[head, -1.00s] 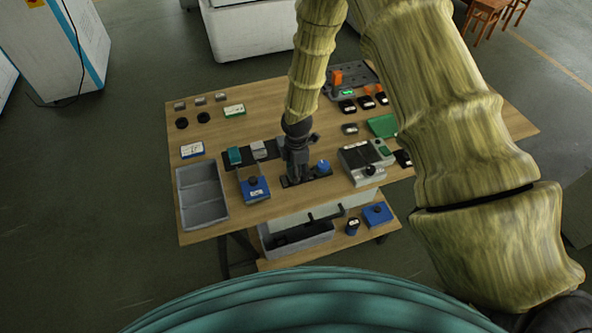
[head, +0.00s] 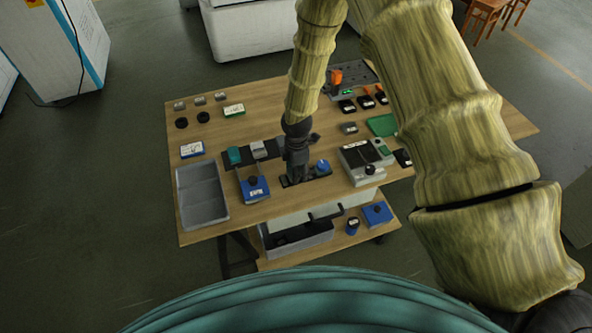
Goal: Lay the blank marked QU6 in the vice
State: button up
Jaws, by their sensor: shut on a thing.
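My gripper (head: 294,180) points straight down over a dark low fixture (head: 291,183) with a blue knob (head: 322,166), at the front middle of the table; this looks like the vice. The gripper is shut on a small piece, which I take to be the blank. The fingers hide that piece, so its QU6 mark cannot be read. I cannot tell whether it touches the fixture.
The wooden table (head: 262,100) holds a grey tray (head: 203,208) at front left. Several small pieces lie farther back.

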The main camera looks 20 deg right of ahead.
jog(key=shift+f+b, duration=0.35)
jog(key=shift+f, duration=0.3)
dwell(0.8)
jog(key=o, duration=1.4)
jog(key=shift+o, duration=0.3)
jog(key=o, duration=0.3)
jog(key=shift+o, duration=0.2)
jog(key=shift+r, duration=0.2)
jog(key=shift+r+p, duration=2.2)
jog(key=shift+r, duration=1.15)
